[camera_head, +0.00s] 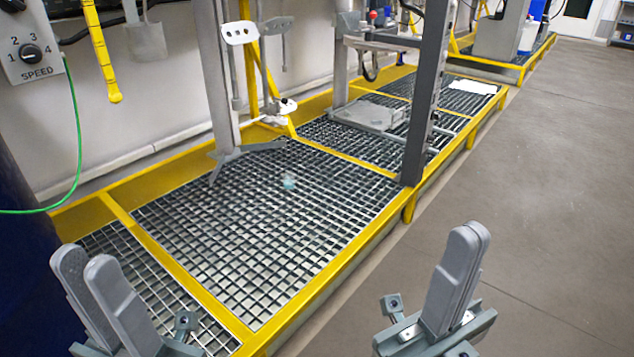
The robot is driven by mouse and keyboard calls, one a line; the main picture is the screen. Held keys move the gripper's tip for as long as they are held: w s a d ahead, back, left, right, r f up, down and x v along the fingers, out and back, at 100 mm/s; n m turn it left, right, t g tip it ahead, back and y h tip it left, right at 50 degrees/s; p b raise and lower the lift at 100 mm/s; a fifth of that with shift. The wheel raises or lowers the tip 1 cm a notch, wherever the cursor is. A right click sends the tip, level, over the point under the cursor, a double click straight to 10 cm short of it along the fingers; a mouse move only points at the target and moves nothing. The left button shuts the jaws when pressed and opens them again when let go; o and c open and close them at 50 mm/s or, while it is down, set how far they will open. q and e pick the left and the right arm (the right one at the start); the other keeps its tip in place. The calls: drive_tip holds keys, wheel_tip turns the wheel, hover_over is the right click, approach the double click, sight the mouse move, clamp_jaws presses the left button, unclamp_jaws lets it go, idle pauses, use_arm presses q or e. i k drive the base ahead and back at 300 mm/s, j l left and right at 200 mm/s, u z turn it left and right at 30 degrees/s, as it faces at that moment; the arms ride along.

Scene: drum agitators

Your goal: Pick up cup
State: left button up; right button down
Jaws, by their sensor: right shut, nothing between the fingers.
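A small pale blue, see-through object (289,181) sits on the metal grating, near the middle of the view. It may be the cup, but it is too small and blurred to be sure. My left gripper (86,263) is at the lower left, with its two fingers a little apart and nothing seen between them. My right gripper (467,236) is at the lower right over the floor, with its fingers together and empty. Both grippers are nearer to me than the blue object and well apart from it.
A yellow-framed grating platform (260,235) runs from front left to the back. A grey upright post (425,95) stands on its right edge. A three-footed stand (228,152) is behind the blue object. A green cable (77,135) hangs at left. The floor (540,190) at right is clear.

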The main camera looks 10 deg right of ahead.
sight(289, 181)
drive_tip(key=u, duration=0.75)
drive_tip(key=i+l+u, duration=0.15)
drive_tip(key=l+u, duration=0.25)
drive_tip(key=i+l+u, duration=0.1)
drive_tip(key=l+u, duration=0.8)
drive_tip(key=l, duration=1.8)
